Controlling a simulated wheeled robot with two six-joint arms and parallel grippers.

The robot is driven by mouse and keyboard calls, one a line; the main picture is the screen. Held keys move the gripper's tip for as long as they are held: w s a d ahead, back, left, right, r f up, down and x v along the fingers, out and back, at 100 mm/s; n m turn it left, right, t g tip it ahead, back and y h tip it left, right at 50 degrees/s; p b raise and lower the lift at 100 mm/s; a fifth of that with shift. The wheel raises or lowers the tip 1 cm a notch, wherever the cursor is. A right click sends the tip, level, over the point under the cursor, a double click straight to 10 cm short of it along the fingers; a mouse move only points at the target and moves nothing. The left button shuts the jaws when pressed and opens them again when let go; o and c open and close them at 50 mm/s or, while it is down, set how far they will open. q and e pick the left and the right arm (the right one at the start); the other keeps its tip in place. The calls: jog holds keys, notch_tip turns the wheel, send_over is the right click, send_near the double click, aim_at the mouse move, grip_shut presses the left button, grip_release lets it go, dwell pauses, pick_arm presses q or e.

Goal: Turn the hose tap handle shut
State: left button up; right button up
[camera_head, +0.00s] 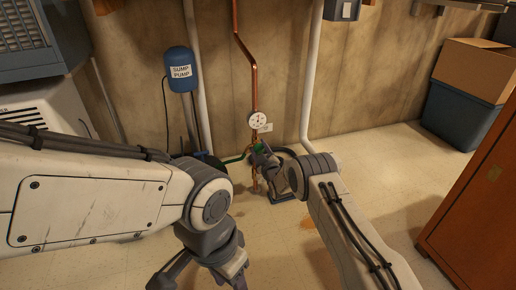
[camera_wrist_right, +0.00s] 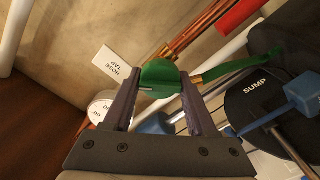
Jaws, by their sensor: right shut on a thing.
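The hose tap's green handle (camera_wrist_right: 160,76) sits between the two dark fingers of my right gripper (camera_wrist_right: 159,88) in the right wrist view, and the fingers are shut on it. In the head view the green handle (camera_head: 258,147) is a small patch low on the copper pipe, partly hidden by the right gripper (camera_head: 264,151). A white tag reading "HOSE TAP" (camera_wrist_right: 112,64) is beside the handle. My left gripper (camera_head: 200,276) is at the bottom of the head view, away from the tap; its fingertips are cut off or unclear.
A copper pipe (camera_head: 254,85) with a round gauge (camera_head: 257,120) runs down the wall. An orange-brown cabinet (camera_head: 470,215) and a blue bin (camera_head: 458,116) are at right. Floor between is mostly clear.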

jog(key=n, duration=0.5)
jog(key=shift+s+a+f+n+p, duration=0.1)
jog(key=shift+a+f+n+p, duration=0.1)
jog(key=shift+n+p, duration=0.15)
jog(key=shift+f+n, duration=0.1)
jog(key=shift+n, duration=2.05)
jog(key=o, duration=1.3)
jog(key=shift+d, duration=0.1)
